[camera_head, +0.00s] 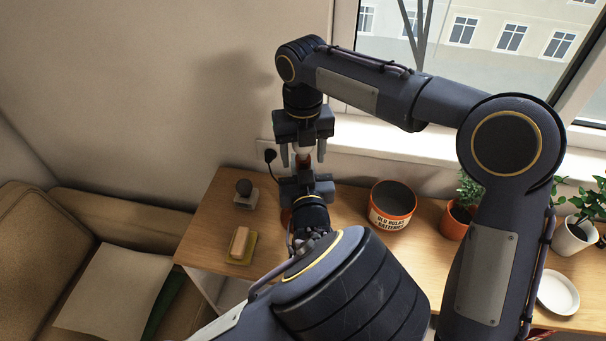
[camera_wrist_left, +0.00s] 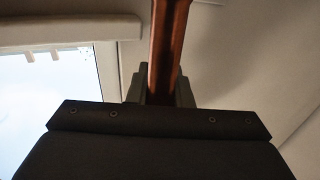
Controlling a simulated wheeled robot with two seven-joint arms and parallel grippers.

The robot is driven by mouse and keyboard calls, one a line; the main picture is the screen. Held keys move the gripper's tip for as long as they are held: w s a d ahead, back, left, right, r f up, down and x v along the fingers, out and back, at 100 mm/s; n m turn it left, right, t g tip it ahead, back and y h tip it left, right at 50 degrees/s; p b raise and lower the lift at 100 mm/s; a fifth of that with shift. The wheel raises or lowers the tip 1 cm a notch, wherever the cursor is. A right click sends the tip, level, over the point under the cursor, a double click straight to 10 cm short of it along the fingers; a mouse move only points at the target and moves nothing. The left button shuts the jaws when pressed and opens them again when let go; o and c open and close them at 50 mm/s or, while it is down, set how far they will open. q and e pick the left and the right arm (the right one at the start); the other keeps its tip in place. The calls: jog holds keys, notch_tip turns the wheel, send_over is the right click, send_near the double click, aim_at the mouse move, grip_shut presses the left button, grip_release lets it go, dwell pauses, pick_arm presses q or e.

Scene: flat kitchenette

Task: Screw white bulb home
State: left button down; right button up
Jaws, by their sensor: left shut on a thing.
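The white bulb (camera_head: 304,151) shows small in the head view between the fingers of my right gripper (camera_head: 303,159). That gripper points down, and its fingers stand apart with a gap on each side of the bulb. A reddish-brown lamp part (camera_head: 304,162) is just below the bulb; I cannot tell how deep the bulb sits in it. My left gripper (camera_head: 305,183) is below, shut on the lamp stem, which is mostly hidden in the head view. In the left wrist view the copper-brown stem (camera_wrist_left: 166,50) runs up between the left gripper's jaws (camera_wrist_left: 160,92).
The wooden table (camera_head: 215,215) holds an orange-banded tin (camera_head: 391,215), a potted plant (camera_head: 455,222), a sponge on a yellow dish (camera_head: 240,243) and a small dark-topped block (camera_head: 245,195). A wall socket with a black plug (camera_head: 270,155) is behind. A white saucer (camera_head: 558,293) lies at right.

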jog(key=c, duration=1)
jog(key=shift+o, duration=0.2)
jog(key=m, duration=1.3)
jog(key=o, duration=1.1)
